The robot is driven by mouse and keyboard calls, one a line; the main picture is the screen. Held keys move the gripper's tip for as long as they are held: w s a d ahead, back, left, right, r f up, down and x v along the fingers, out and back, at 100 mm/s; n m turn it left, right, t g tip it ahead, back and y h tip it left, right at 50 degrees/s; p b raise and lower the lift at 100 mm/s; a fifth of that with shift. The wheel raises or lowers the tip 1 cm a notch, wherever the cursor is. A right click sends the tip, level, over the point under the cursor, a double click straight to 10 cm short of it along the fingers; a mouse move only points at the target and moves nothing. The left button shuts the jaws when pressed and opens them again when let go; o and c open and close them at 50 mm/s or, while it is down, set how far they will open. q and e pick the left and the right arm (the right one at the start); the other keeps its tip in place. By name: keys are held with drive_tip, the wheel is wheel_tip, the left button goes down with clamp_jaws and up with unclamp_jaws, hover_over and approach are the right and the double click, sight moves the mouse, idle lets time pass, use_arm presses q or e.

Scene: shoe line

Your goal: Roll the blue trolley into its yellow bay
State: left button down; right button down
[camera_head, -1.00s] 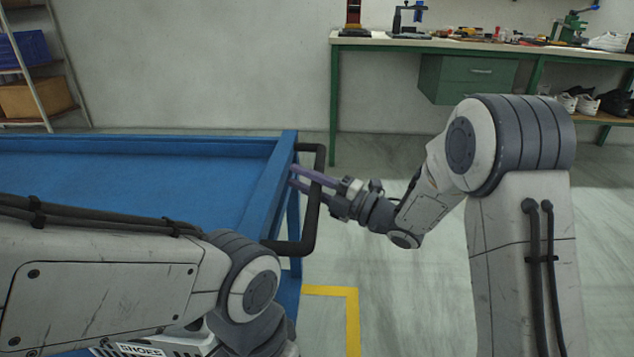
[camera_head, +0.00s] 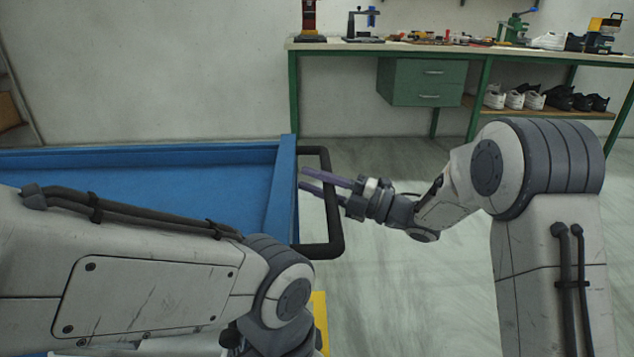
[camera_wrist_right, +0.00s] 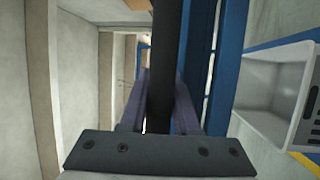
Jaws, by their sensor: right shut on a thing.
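The blue trolley (camera_head: 200,195) fills the left of the head view, with a raised rim and a black bar handle (camera_head: 333,215) on its right end. My right gripper (camera_head: 325,183) is at that handle, its purple fingers on either side of the bar. In the right wrist view the dark bar (camera_wrist_right: 163,70) runs between the two fingers (camera_wrist_right: 158,105), which are shut on it. A piece of yellow floor marking (camera_head: 320,315) shows beside my left arm. The rest of the bay is hidden. My left arm crosses the lower left, and its gripper is out of view.
A green workbench (camera_head: 430,50) with tools stands against the back wall, with shoes (camera_head: 515,98) on a shelf below. The floor (camera_head: 400,290) right of the trolley is clear. A grey bin (camera_wrist_right: 272,95) shows in the right wrist view.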

drive_tip(key=shift+f, duration=0.15)
drive_tip(key=c, duration=0.7)
unclamp_jaws()
drive_tip(key=shift+o, duration=0.2)
drive_tip(key=shift+d, duration=0.1)
drive_tip(key=p+v, duration=0.2)
drive_tip(key=v, duration=0.8)
drive_tip(key=shift+d+p, duration=0.15)
drive_tip(key=shift+p, duration=0.15)
